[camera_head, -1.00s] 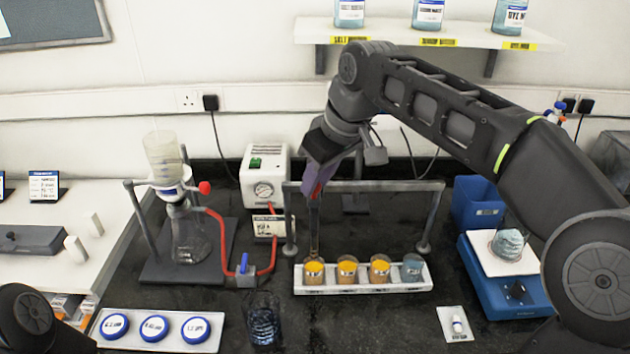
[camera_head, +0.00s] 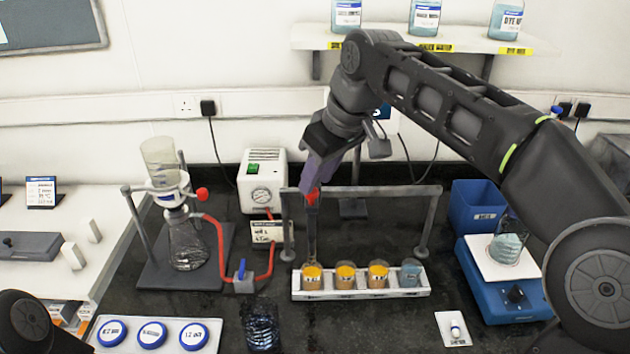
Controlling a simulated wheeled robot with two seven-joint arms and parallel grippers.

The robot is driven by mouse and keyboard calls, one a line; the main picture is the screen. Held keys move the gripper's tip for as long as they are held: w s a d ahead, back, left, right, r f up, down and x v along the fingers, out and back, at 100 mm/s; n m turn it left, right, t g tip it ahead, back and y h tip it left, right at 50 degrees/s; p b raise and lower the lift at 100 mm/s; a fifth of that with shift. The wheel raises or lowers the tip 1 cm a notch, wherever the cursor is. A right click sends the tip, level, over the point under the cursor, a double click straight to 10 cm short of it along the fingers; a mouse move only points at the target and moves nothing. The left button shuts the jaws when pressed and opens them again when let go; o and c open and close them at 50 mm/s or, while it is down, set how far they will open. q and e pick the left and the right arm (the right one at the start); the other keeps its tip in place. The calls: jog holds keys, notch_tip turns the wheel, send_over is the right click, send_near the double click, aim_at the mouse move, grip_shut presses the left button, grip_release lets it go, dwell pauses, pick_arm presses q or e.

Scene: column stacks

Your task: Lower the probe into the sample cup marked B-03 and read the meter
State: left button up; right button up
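A white rack (camera_head: 361,294) holds a row of cups: the left cup (camera_head: 312,278), the middle cup (camera_head: 346,277) and the third cup (camera_head: 378,276) have orange contents, and the rightmost cup (camera_head: 410,273) is blue-grey. Their markings are too small to read, so I cannot tell which is B-03. My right gripper (camera_head: 313,193) is above the left cup, shut on a slim dark probe (camera_head: 312,226) with a red top. The probe points down, its tip at or just above the left cup; I cannot tell if it is inside. No meter reading is legible. My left gripper is out of view.
A grey bar frame (camera_head: 400,189) stands around and behind the rack. Left are a filter flask (camera_head: 187,247) and red tubing (camera_head: 268,268); a dark glass (camera_head: 262,327) stands in front. A blue scale (camera_head: 500,290) with a beaker (camera_head: 507,246) is right.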

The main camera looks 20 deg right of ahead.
jog(key=p+v, duration=0.2)
jog(key=v, duration=0.3)
jog(key=shift+s+d+r, duration=0.1)
jog(key=shift+r, duration=0.3)
